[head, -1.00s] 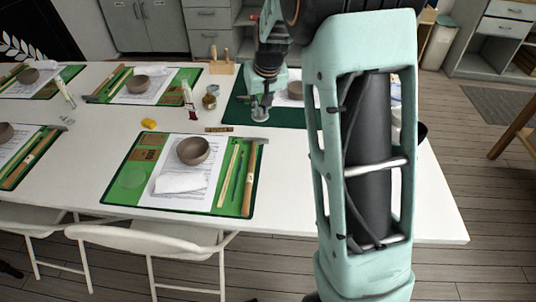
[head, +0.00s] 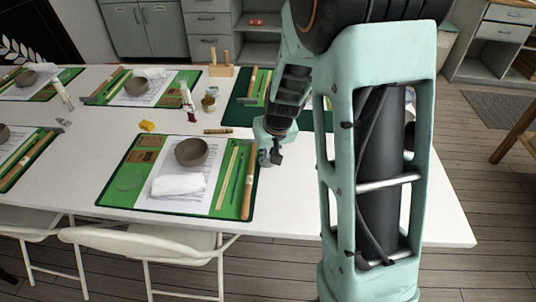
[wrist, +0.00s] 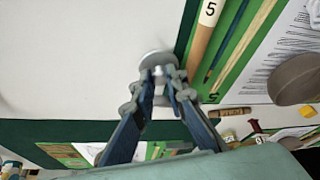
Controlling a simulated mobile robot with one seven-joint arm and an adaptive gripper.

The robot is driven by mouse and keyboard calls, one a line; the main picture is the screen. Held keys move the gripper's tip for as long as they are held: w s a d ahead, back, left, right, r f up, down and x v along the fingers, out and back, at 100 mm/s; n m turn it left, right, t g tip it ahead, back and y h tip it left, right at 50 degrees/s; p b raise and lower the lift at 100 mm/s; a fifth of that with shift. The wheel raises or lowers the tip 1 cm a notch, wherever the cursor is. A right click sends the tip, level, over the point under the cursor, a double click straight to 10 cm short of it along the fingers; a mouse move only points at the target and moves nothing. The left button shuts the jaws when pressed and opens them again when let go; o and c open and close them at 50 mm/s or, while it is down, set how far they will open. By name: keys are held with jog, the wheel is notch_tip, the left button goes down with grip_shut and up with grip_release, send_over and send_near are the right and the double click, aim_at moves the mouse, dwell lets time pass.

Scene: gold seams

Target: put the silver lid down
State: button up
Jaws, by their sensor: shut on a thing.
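My gripper (wrist: 160,75) is shut on the silver lid (wrist: 157,58), a small round shiny disc at the fingertips in the wrist view. Below and around the lid is bare white table, with the edge of a green mat close on its right. In the head view my gripper (head: 270,155) is at the right edge of the near green mat (head: 128,180). The lid cannot be made out there. I cannot tell from these views whether the lid touches the table.
The near mat holds a brown bowl (head: 191,152), a white cloth (head: 178,185) and wooden tools (head: 249,185). A yellow sponge (head: 147,126), a small jar (head: 209,103) and a brown stick (head: 218,131) are beyond it. White table (head: 285,205) is clear right of the mat.

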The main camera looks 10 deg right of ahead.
jog(key=shift+f+b, duration=0.4)
jog(key=shift+b, duration=0.05)
jog(key=o, duration=0.7)
jog(key=shift+o, duration=0.2)
jog(key=shift+r, duration=0.1)
jog(key=shift+r+p, duration=0.45)
jog(key=shift+p, duration=0.1)
jog(key=p+v, duration=0.2)
jog(key=v, duration=1)
jog(key=shift+p, duration=0.35)
jog(key=shift+f, duration=0.1)
